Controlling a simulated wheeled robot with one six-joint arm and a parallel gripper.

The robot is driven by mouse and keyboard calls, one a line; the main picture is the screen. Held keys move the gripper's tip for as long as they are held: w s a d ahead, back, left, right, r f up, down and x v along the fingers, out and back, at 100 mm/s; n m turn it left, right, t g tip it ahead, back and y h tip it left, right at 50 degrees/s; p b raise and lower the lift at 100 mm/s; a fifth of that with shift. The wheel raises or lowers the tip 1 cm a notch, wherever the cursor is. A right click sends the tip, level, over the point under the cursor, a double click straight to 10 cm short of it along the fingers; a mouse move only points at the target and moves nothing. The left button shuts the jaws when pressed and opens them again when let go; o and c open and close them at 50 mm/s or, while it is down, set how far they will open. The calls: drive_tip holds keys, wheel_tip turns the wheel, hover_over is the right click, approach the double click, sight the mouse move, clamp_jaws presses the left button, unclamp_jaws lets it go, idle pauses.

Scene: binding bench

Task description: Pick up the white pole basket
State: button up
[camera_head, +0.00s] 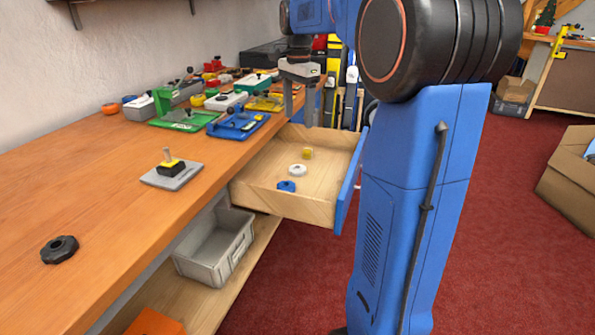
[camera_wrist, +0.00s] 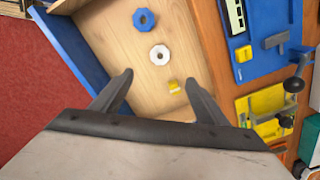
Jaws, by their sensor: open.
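The white pole basket appears to be the small white octagonal ring (camera_head: 298,168) lying flat in the open wooden drawer (camera_head: 250,185). In the wrist view the white ring (camera_wrist: 160,55) shows a hole in its middle. A similar blue ring (camera_head: 286,186) lies nearer, and a small yellow piece (camera_head: 307,153) lies beyond it. My gripper (camera_head: 298,110) is open and empty, pointing down above the drawer's far part. In the wrist view my gripper (camera_wrist: 157,83) has its fingertips spread, with the white ring just ahead between their lines and the yellow piece (camera_wrist: 173,86) between the fingers.
The drawer's blue front (camera_head: 348,183) and wooden sides surround the pieces. On the orange bench (camera_head: 110,165) stand a blue fixture (camera_head: 238,123), a green fixture (camera_head: 183,120) and a grey plate (camera_head: 171,176) with a yellow-black block. A grey bin (camera_head: 215,250) sits below.

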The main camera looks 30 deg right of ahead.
sight(298, 169)
wheel_tip(298, 169, down, 17)
drive_tip(key=shift+f, duration=0.2)
idle(0.7)
drive_tip(key=c, duration=1.1)
